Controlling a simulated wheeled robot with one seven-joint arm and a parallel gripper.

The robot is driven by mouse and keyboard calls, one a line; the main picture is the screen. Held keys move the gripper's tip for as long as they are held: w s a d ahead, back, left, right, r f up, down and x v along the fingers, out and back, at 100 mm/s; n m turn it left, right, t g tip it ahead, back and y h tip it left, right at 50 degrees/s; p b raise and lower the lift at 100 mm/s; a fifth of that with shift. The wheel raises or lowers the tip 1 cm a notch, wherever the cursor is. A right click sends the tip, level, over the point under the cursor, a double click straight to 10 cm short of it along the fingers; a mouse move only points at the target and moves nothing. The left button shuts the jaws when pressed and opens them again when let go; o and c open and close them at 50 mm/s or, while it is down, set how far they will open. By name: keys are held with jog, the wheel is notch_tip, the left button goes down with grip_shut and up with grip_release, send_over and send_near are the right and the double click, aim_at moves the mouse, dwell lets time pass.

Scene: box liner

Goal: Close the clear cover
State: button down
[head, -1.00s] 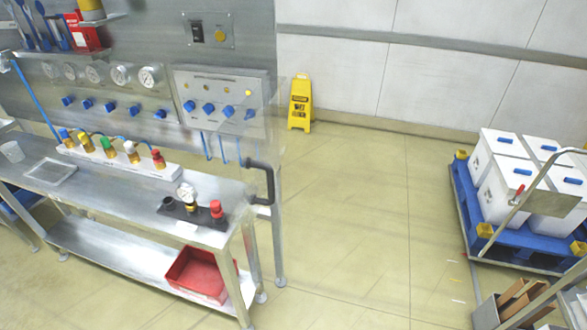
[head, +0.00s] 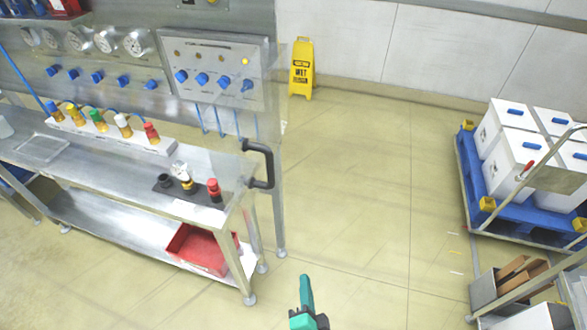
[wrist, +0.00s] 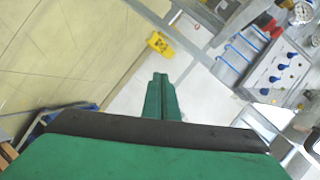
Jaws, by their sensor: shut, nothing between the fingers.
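The clear cover (head: 278,112) is a see-through upright panel at the right end of the steel bench, standing open past the gauge and valve panel. Its edges are faint and hard to trace. A black bar handle (head: 262,165) is on it, above the bench's right end. My gripper (head: 306,290) is green and sits at the bottom centre of the head view, below and right of the handle and apart from it. In the wrist view my gripper (wrist: 160,92) has its fingers together with nothing between them. I cannot clearly make out the cover there.
The steel bench (head: 100,182) carries several coloured valves and a gauge; a red bin (head: 200,248) is on its lower shelf. A yellow wet-floor sign (head: 301,68) stands by the wall. A blue pallet (head: 470,180) with white boxes is at right. The floor between is clear.

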jog(key=w+d+r+m+t+y, duration=0.15)
jog(key=w+r+y, duration=0.25)
jog(key=w+r, duration=0.4)
jog(key=w+d+r+y, duration=0.2)
jog(key=w+r+y, duration=0.25)
jog(key=r, duration=0.45)
jog(key=s+d+r+n+g+y, duration=0.3)
jog(key=s+r+n+g, duration=0.1)
jog(key=r, duration=0.6)
jog(key=s+d+r+n+g+y, duration=0.3)
jog(key=r+n+g+y, duration=0.1)
jog(key=r, duration=0.6)
jog(key=s+a+x, duration=0.1)
jog(key=s+x, duration=0.1)
jog(key=x, duration=1)
jog(key=shift+a+r, duration=0.25)
jog(key=shift+a, duration=0.1)
